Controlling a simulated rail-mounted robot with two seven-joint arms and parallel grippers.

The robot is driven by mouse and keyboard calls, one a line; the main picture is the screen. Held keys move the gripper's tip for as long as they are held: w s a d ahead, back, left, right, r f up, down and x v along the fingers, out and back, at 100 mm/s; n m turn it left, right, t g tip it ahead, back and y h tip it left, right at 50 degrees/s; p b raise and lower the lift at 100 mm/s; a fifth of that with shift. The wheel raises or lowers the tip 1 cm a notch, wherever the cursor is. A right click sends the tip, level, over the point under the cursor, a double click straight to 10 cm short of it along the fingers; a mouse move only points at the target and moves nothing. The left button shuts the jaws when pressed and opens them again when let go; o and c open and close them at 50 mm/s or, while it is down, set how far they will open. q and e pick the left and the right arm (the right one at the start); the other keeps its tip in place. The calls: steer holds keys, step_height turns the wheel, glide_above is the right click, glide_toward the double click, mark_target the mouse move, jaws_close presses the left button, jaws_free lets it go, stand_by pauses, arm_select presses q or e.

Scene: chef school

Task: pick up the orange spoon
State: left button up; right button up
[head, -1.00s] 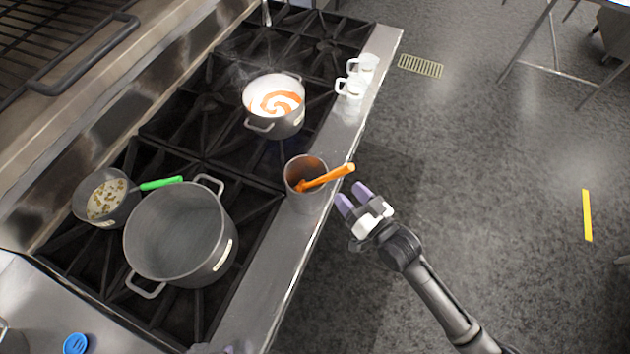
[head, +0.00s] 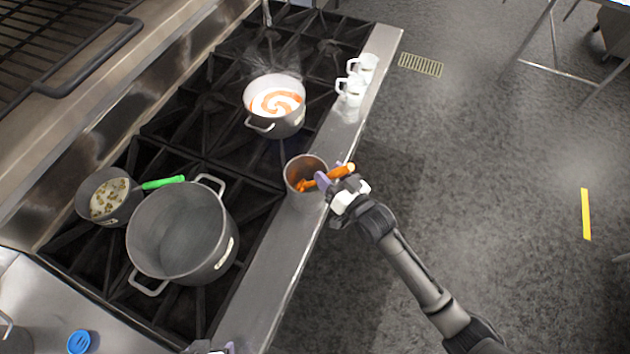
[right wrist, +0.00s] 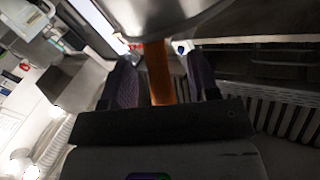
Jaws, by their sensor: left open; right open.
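The orange spoon (head: 341,171) leans in a metal container (head: 304,192) on the front ledge of the stove, its handle sticking out over the right rim. My right gripper (head: 330,185) is at the handle, just right of the container, and partly hides it. In the right wrist view the orange handle (right wrist: 158,75) stands between the two open fingers. My left gripper (head: 210,349) only just shows at the bottom edge of the head view, open, well away from the spoon.
A large empty pot (head: 180,235), a small pan with a green-handled utensil (head: 110,200) and a pot with an orange swirl (head: 274,108) stand on the stove. White mugs (head: 350,90) stand farther along the ledge.

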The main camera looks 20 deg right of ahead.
steer(key=c, duration=1)
